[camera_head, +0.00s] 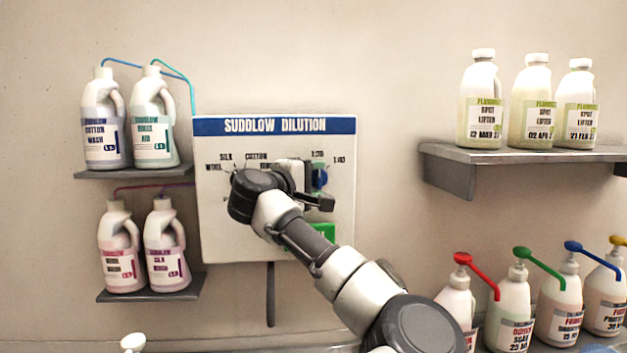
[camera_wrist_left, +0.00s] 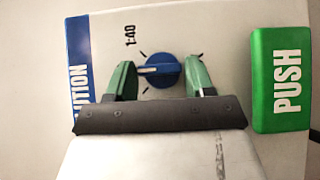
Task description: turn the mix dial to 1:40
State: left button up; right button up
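The blue mix dial (camera_head: 320,177) sits on the right of the white dilution panel (camera_head: 340,225), partly covered by my left gripper in the head view. In the left wrist view, the round dial (camera_wrist_left: 164,72) has a white pointer toward the picture's left, which is the panel's upward direction. The 1:40 mark (camera_wrist_left: 130,36) is up and left of the dial there; in the head view it is up and right. My left gripper (camera_wrist_left: 162,76) is open, its green fingers on either side of the dial with small gaps. My right gripper is not in view.
A green PUSH button (camera_wrist_left: 282,80) is close beside the right finger in the wrist view. Another selector with SILK and COTTON labels (camera_head: 256,156) is left on the panel, mostly behind my arm. Bottles stand on left shelves (camera_head: 135,172) and a right shelf (camera_head: 500,154).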

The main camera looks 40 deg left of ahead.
pick_arm(q)
jog(key=c, duration=0.5)
jog(key=shift+o, duration=0.2)
jog(key=m+g, duration=0.2)
jog(key=g, duration=0.1)
jog(key=shift+r+p, duration=0.25)
jog(key=shift+p, duration=0.15)
jog(key=shift+w+d+r+m+g+y+p, duration=0.1)
jog(key=shift+m+g+y+p, duration=0.4)
jog(key=shift+m+g, duration=0.3)
jog(key=shift+w+d+r+m+g+y+p, duration=0.1)
jog(key=shift+m+g+y+p, duration=0.2)
jog(key=shift+m+g+p, duration=0.5)
jog(key=shift+g, duration=0.3)
jog(key=o, duration=0.9)
